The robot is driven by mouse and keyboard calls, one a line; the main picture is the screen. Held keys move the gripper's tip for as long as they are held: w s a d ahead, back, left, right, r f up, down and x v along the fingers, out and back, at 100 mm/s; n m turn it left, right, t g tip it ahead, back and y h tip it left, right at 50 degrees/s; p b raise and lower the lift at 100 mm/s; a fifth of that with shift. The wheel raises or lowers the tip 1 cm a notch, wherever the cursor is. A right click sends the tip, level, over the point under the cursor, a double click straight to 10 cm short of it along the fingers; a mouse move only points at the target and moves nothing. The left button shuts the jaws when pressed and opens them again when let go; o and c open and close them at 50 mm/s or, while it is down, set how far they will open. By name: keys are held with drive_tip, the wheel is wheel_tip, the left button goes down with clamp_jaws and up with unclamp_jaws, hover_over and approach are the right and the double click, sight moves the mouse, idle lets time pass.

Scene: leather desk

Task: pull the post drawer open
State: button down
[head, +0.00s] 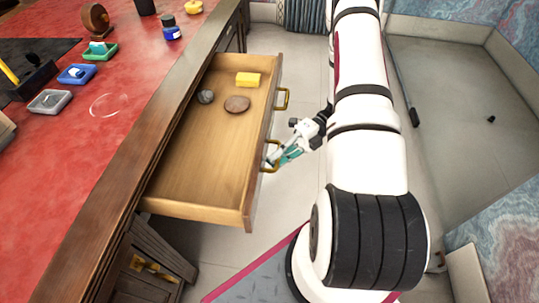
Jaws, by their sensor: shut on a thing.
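The post drawer (180,178) is a light wooden drawer, pulled well out from under the red-topped desk. It has two brass handles on its front. My gripper (277,160) is at the nearer brass handle (268,169), at the right side of the drawer front, shut on it. The farther brass handle (283,98) is free. Inside the drawer are a yellow block (248,80), a brown round disc (237,104) and a small grey lump (206,97).
The red leather desk top (60,200) holds several small trays, a blue ink bottle (172,31) and a round wooden item (95,18). A lower cabinet with a brass handle (150,268) is below the drawer. Pale tiled floor (300,75) lies beyond the drawer front.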

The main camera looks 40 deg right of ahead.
idle(0.3)
drive_tip(key=c, duration=1.7)
unclamp_jaws()
drive_tip(key=shift+d, duration=0.1)
drive_tip(key=d, duration=0.4)
drive_tip(key=d+r, duration=0.1)
drive_tip(key=d, duration=0.6)
drive_tip(key=shift+d+r, duration=0.3)
drive_tip(key=shift+d, duration=0.1)
